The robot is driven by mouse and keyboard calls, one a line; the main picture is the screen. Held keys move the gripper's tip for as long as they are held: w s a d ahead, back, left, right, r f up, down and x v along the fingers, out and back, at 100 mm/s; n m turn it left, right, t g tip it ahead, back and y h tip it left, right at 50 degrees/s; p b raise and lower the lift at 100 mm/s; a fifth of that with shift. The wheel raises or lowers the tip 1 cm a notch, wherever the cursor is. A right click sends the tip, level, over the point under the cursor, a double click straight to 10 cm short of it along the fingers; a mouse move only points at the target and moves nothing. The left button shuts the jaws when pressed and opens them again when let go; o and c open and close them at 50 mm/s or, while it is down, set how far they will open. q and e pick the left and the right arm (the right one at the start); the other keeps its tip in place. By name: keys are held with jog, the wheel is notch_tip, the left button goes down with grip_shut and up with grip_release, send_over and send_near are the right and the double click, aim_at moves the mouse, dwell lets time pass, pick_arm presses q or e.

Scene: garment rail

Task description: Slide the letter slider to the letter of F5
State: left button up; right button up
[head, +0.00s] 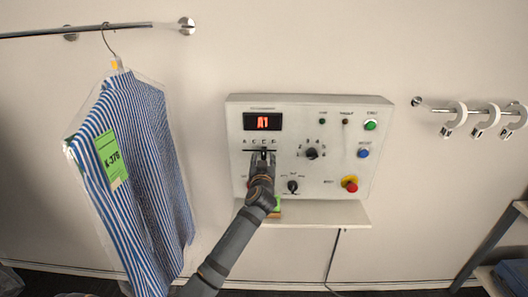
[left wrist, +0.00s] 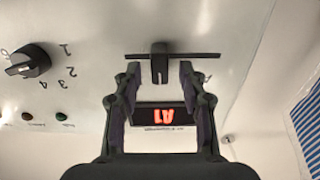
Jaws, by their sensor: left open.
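A white control panel (head: 238,188) is on the wall in the head view. Its display (head: 262,121) shows "A1" in red; the display is also in the left wrist view (left wrist: 166,116), upside down. Below it is a dark horizontal slider slot with a row of letters, partly hidden by my gripper. In the left wrist view the black slider knob (left wrist: 159,62) stands near the middle of the slot (left wrist: 205,55). My left gripper (head: 263,156) is at the slider, open, with its fingertips (left wrist: 159,72) on either side of the knob and gaps showing. My right gripper is not in view.
A numbered rotary knob (head: 312,153), a lower knob (head: 292,186), green (head: 370,125) and blue (head: 363,153) buttons and a red emergency button (head: 350,184) are on the panel. A shelf (head: 335,213) juts out below.

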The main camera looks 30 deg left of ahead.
pick_arm(q)
jog(key=shift+x, duration=0.8)
grip_shut()
